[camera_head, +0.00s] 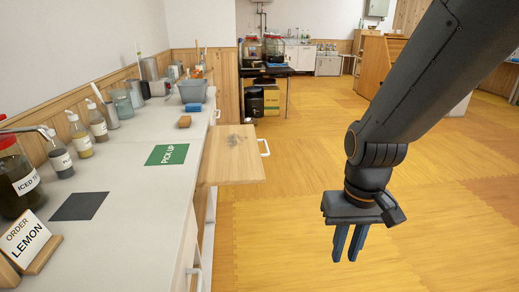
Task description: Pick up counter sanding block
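A small orange-brown block (184,121), which looks like the sanding block, lies on the white counter (135,140) beyond the green "PICK UP" mat. A blue block (193,107) lies just behind it, near a grey tub. My gripper (345,258) hangs over the wooden floor at the right, fingers pointing down. It is well to the right of the counter and apart from both blocks. Its two blue fingers show a gap with nothing between them.
A wooden drawer or pull-out board (228,170) sticks out from the counter's right side. The green mat (166,155), dark mat (79,206), order sign (28,243), bottles and jar (15,180) stand along the counter. The floor beside the counter is clear.

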